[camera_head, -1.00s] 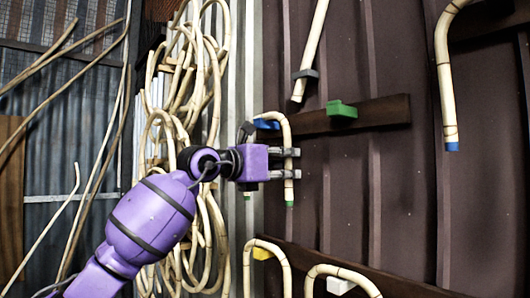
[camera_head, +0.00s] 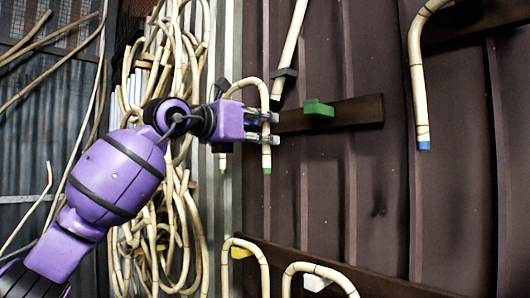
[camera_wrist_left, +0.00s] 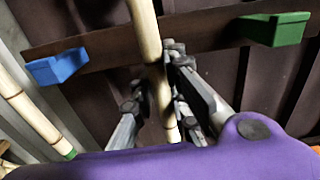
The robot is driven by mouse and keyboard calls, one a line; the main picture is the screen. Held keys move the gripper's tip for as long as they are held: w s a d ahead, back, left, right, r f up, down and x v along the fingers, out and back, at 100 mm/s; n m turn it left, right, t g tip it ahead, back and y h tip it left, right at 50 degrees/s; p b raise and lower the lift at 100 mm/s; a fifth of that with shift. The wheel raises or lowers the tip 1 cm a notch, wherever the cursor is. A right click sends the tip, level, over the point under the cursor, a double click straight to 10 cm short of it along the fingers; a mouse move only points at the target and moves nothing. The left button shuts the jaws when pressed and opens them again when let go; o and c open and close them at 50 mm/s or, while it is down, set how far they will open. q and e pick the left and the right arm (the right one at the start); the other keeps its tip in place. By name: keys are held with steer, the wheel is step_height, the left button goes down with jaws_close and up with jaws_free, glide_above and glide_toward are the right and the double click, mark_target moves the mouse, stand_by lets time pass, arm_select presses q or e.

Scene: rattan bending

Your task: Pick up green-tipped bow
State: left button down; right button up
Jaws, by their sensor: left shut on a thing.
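The green-tipped bow (camera_head: 267,157) is a pale rattan arch with green ends hanging down. In the head view its top is above the level of the green peg. My left gripper (camera_head: 273,127) is shut on its right leg. In the wrist view, the held leg (camera_wrist_left: 145,32) runs between the fingers of the left gripper (camera_wrist_left: 168,105). The other leg (camera_wrist_left: 28,118) with its green tip shows at left. The blue peg (camera_wrist_left: 57,67) stands empty, apart from the bow; the gripper hides most of it in the head view. My right gripper is out of view.
A green peg (camera_head: 318,108) sits on the dark wall rail (camera_head: 360,110), empty. A straight rattan pole (camera_head: 291,40) is beside it, and a blue-tipped bow (camera_head: 418,80) hangs at right. Two bows hang below by a yellow peg (camera_head: 241,253) and a white peg (camera_head: 315,282). Rattan coils (camera_head: 170,210) hang behind my arm.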

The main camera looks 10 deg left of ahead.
arm_select(q)
steer(key=s+d+r, duration=0.2)
steer(key=s+r, duration=0.3)
steer(key=s, duration=0.5)
steer(key=shift+r+b, duration=0.15)
steer(key=shift+b, duration=0.15)
